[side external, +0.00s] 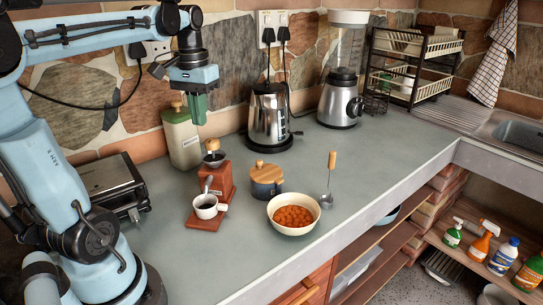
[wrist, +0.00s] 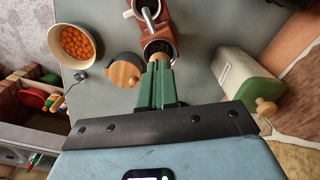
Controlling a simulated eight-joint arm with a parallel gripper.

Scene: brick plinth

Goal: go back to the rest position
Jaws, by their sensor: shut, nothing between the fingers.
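My gripper (side external: 198,110) hangs in the air, pointing down, above the back of the counter. Its green fingers are together and empty. It is near the pale green canister (side external: 181,138) and above the red coffee grinder (side external: 217,180), apart from both as far as I can tell. In the wrist view the fingers (wrist: 157,88) point toward the grinder (wrist: 156,30), and its wooden knob (wrist: 160,57) shows just beyond their tips, partly hidden. The canister also shows in the wrist view (wrist: 237,72), to the right.
A dish rack (side external: 413,62) is at the back right. The front right counter is clear.

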